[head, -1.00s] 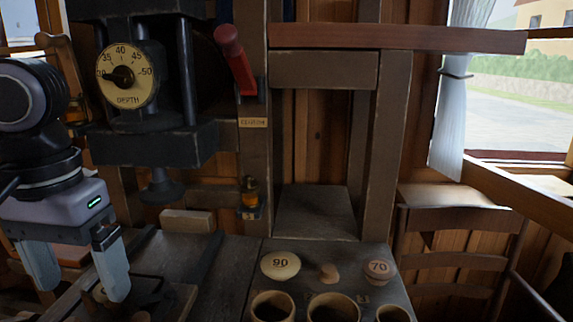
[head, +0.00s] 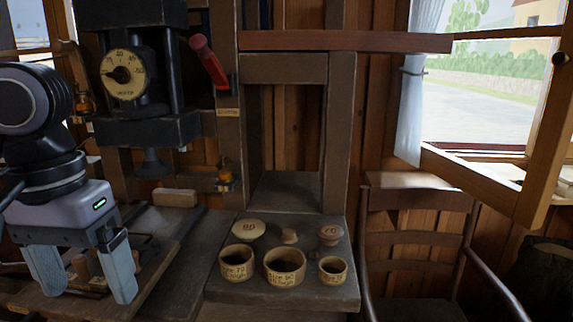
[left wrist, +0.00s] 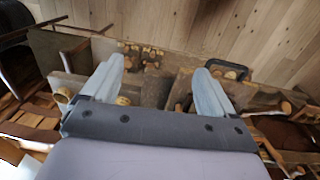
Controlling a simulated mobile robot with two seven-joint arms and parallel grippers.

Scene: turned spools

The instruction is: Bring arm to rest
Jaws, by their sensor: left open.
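My left arm comes in from the left of the head view, and its gripper (head: 82,276) hangs with the fingers pointing down. The fingers are apart, with nothing between them. The gripper is in front of a wooden work surface that carries small turned pieces, partly hidden behind the fingers. In the left wrist view the two pale blue fingers (left wrist: 158,85) are spread, with the bench and floor far below them. My right gripper is not in either view.
A press with a depth dial (head: 124,74) and red lever (head: 208,62) stands behind the gripper. Labelled wooden cups (head: 284,267) and lids marked 90 (head: 248,229) and 70 (head: 330,235) stand on the bench (head: 225,292). A chair (head: 415,240) is at the right, below an open window.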

